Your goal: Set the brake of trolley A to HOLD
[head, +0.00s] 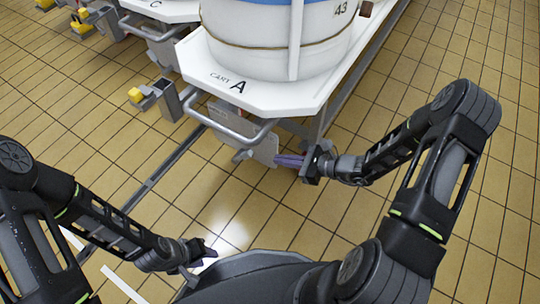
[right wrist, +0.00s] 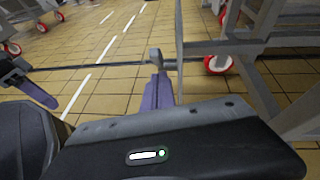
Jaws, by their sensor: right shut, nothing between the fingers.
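Trolley A (head: 237,86) is a white cart marked "CART A" at the top middle of the head view, with a grey push bar (head: 228,134) at its near end. A grey plate (head: 264,150) hangs below the bar. My right gripper (head: 278,160) is shut and empty, its purple fingers at the plate's right side. In the right wrist view the shut fingers (right wrist: 157,80) point at a small grey lever-like part (right wrist: 155,57); I cannot tell if they touch. No HOLD marking is readable. My left gripper (head: 208,256) is low in the head view, apparently open and empty.
A yellow-ended grey bracket (head: 150,97) sticks out left of trolley A. A large white vat (head: 275,45) stands on the trolley. Cart C (head: 160,10) is at the upper left. A red-rimmed wheel (right wrist: 218,64) shows in the wrist view. Tiled floor at right is clear.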

